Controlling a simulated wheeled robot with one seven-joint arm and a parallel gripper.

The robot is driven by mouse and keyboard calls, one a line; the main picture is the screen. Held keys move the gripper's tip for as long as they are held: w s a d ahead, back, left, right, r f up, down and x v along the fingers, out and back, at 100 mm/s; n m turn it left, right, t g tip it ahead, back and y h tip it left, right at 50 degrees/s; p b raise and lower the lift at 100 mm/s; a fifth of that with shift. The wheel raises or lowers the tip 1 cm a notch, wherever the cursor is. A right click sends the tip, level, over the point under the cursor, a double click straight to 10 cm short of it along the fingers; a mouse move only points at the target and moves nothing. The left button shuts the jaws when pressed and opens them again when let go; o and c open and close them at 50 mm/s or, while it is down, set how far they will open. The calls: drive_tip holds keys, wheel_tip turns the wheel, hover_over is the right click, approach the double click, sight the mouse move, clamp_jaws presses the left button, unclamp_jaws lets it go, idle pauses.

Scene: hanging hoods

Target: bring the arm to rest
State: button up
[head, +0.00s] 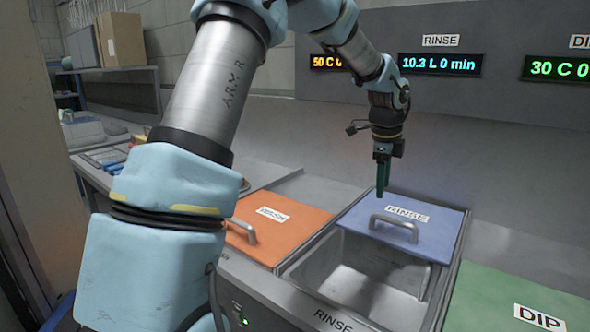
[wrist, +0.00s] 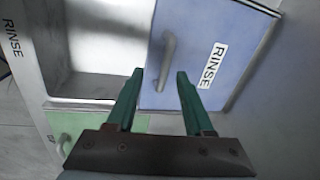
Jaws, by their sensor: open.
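My gripper (head: 382,178) hangs from my arm above the blue RINSE lid, pointing down. In the wrist view my gripper (wrist: 158,88) shows two green fingers spread apart with nothing between them. The blue RINSE lid (head: 432,228) has a grey handle (head: 393,222) and lies over the back part of the rinse tank (head: 365,277), whose front part is uncovered. The lid also shows in the wrist view (wrist: 195,60), with its handle (wrist: 167,60) beyond the fingertips. The fingers look apart from the handle.
An orange lid (head: 285,228) lies left of the rinse tank and a green DIP lid (head: 490,305) lies right. A wall panel with lit displays (head: 440,65) stands behind. A bench with small items (head: 100,150) and a shelf with boxes (head: 122,40) are at the left.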

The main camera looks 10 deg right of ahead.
drive_tip(key=s+a+f+n+y, duration=0.1)
drive_tip(key=s+a+f+n, duration=0.1)
drive_tip(key=a+n, duration=0.7)
drive_tip(key=s+a+f+n, duration=0.15)
drive_tip(key=a+n, duration=0.25)
drive_tip(key=a, duration=1)
drive_tip(key=s+a+f+n, duration=0.2)
drive_tip(key=s+a+n, duration=0.8)
drive_tip(key=a+n, duration=0.1)
drive_tip(key=shift+s+a, duration=0.15)
drive_tip(key=shift+a, duration=0.6)
